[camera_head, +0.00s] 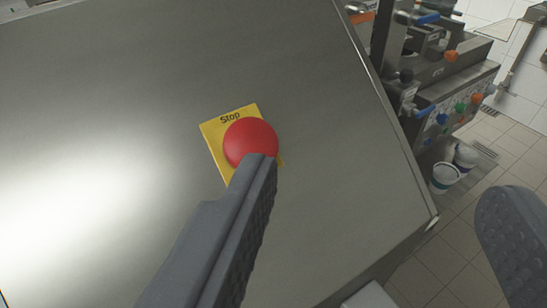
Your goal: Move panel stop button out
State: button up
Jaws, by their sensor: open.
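The red stop button (248,141) sits on a yellow plate (214,130) marked "Stop", fixed to the sloping steel panel (110,90). My gripper (385,190) is open, its two grey fingers wide apart. The tip of the left finger overlaps the lower right edge of the button in the picture. Whether it touches the button cannot be told. The right finger is at the right edge of the view, over the floor and well clear of the panel. Nothing is between the fingers except panel edge and floor in the background. Part of the yellow plate is hidden by the left finger.
A filling machine (432,85) with colored knobs and blue handles stands at the upper right, beyond the panel's edge. White cups (445,177) stand below it. Tiled floor (450,255) shows at the lower right. The panel surface around the button is bare.

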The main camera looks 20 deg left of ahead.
jog(key=s+a+f+m+t+y+p, duration=0.2)
jog(key=a+f+y+p, duration=0.25)
jog(key=f+p, duration=0.4)
jog(key=shift+h, duration=0.25)
jog(key=p+x, duration=0.1)
jog(key=x, duration=0.3)
jog(key=p+x, duration=0.1)
jog(key=x, duration=0.4)
jog(key=p+x, duration=0.1)
jog(key=x, duration=0.3)
jog(key=shift+w+a+r, duration=0.1)
jog(key=shift+w+r, duration=0.05)
jog(key=shift+r, duration=0.25)
